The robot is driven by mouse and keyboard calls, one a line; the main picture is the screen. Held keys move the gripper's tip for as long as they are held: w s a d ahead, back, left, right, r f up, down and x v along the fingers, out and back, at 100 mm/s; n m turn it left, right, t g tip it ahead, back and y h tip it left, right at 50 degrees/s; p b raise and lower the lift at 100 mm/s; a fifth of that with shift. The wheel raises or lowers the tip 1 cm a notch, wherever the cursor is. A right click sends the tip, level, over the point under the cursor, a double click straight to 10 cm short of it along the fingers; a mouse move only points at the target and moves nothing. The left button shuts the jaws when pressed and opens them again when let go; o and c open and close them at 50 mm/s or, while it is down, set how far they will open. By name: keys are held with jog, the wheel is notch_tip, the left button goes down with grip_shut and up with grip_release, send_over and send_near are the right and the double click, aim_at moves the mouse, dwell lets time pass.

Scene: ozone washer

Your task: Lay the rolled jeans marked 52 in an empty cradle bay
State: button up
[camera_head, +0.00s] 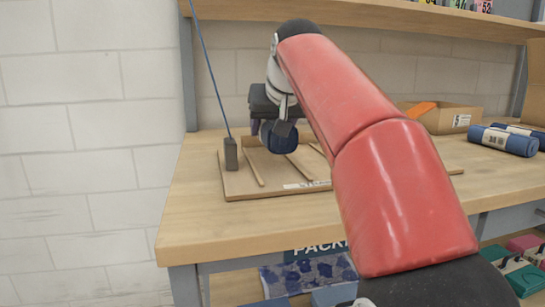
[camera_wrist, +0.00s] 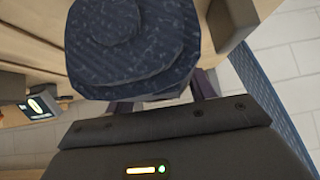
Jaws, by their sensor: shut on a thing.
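A dark navy rolled pair of jeans (camera_head: 284,140) is held end-on in my gripper (camera_head: 277,128), over the left part of the wooden cradle tray (camera_head: 240,187). In the wrist view the roll (camera_wrist: 130,50) shows its spiral end between the purplish fingers of my gripper (camera_wrist: 165,97). No number shows on it, so I cannot read its mark. The tray has thin wooden dividers, and its front left bays look empty. My arm hides much of its right side. I cannot tell whether the roll touches the tray.
A dark grey block (camera_head: 231,154) with a blue line rising from it stands at the tray's left side, close to the roll. Blue rolls (camera_head: 510,142) lie at the right of the bench. A cardboard box (camera_head: 448,121) with something orange stands behind. Number cards (camera_head: 458,4) sit on the shelf.

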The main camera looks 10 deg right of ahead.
jog(key=shift+f+b, duration=2.1)
jog(key=shift+b, duration=0.1)
jog(key=shift+f, duration=0.15)
jog(key=o, duration=1.3)
jog(key=shift+r, duration=0.3)
notch_tip(320, 180, up, 8)
jog(key=p, duration=0.3)
send_over(276, 144)
jog(key=d, duration=0.2)
jog(key=shift+w+a+r, duration=0.1)
jog(key=shift+w, duration=0.15)
